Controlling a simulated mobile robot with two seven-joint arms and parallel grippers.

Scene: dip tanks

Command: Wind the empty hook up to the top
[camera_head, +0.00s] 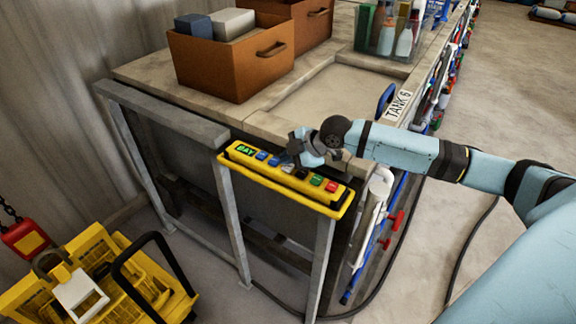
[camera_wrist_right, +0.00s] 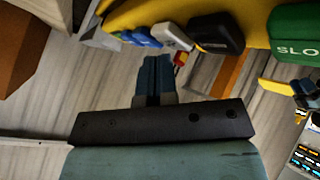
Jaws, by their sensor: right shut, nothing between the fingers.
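The yellow control box (camera_head: 285,181) with a row of coloured buttons is on the near end of the tank bench. It carries a green BAY label, blue buttons, pale and dark ones, then a green and a red one. My right gripper (camera_head: 290,158) is shut and empty, over the blue and pale buttons; contact cannot be told. In the right wrist view its shut fingers (camera_wrist_right: 157,75) point toward the blue, white (camera_wrist_right: 174,36) and black (camera_wrist_right: 216,34) buttons. The red hook block (camera_head: 27,238) hangs on a chain at the far left; its hook is hard to make out.
A yellow rack (camera_head: 150,285) with a black handle stands at the lower left, close to the hook block. Brown bins (camera_head: 230,65) and a clear bottle box (camera_head: 385,35) stand on the bench. Pipes with red valves (camera_head: 385,235) run down its right side.

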